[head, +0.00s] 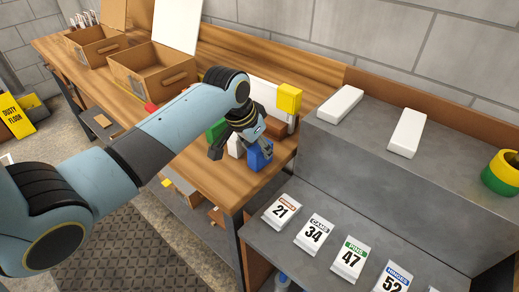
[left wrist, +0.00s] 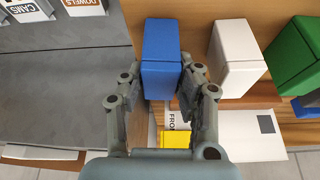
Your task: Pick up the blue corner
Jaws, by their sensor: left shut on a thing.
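The blue corner (head: 259,156) is a blue block near the front right end of the wooden bench. It also shows in the left wrist view (left wrist: 161,50), between the two fingers of my left gripper (left wrist: 160,84). In the head view my left gripper (head: 243,140) reaches over the block from the left. It is shut on the blue corner, with a finger on each side. I cannot tell whether the block's underside touches the bench. My right gripper is not in view.
A white block (left wrist: 234,55) stands close beside the blue one, with a green block (left wrist: 298,55) beyond it. A yellow block (head: 289,97) sits higher behind. Open boxes (head: 152,76) stand farther left. A grey shelf with numbered labels (head: 315,233) adjoins at right.

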